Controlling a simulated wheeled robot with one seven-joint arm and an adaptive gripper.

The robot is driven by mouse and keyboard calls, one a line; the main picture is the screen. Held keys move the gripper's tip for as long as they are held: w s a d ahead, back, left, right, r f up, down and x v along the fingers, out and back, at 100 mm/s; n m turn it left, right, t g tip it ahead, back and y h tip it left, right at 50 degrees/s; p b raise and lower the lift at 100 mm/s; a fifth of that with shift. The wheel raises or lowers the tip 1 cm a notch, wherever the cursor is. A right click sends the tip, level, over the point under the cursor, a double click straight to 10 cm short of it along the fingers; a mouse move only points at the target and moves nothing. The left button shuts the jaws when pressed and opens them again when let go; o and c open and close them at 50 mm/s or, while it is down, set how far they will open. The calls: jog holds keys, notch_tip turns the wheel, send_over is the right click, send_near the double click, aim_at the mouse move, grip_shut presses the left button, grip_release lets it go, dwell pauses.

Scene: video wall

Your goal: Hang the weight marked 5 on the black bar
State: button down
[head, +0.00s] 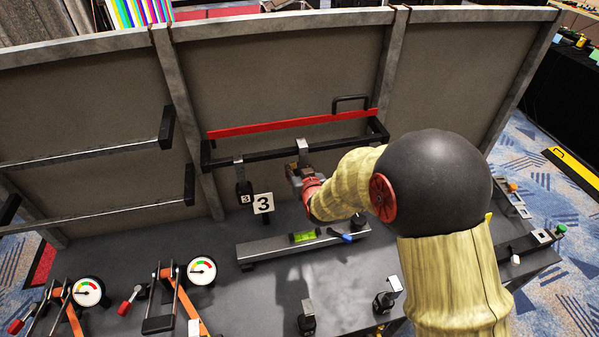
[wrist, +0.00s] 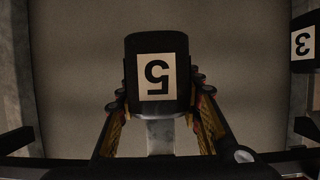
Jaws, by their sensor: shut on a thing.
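The weight marked 5 (wrist: 160,75) is a dark block with a white label, upside down in the wrist view. My gripper (wrist: 160,98) is shut on it, with a finger on each side; my gripper (head: 306,184) also shows in the head view, just below the black bar (head: 345,143). The weight's pale metal hook (head: 303,147) reaches up to the bar's height, right of the bar's middle. The bar (wrist: 75,163) crosses the bottom of the wrist view, by the hook's end. I cannot tell whether the hook rests on it. My gripper mostly hides the weight in the head view.
A weight marked 3 (head: 244,188) hangs on the bar to the left, beside a "3" sign (head: 263,203). A red strip (head: 290,123) runs behind the bar. Two more weights (head: 307,320) (head: 384,301) stand in front.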

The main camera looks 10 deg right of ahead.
jog(key=shift+w+f+b, duration=0.95)
jog(key=shift+w, duration=0.15)
jog(key=c, duration=1.7)
grip_release()
jog(key=o, duration=0.5)
jog(key=shift+s+f, duration=0.1)
jog(key=shift+f, duration=0.05)
jog(key=shift+o, duration=0.3)
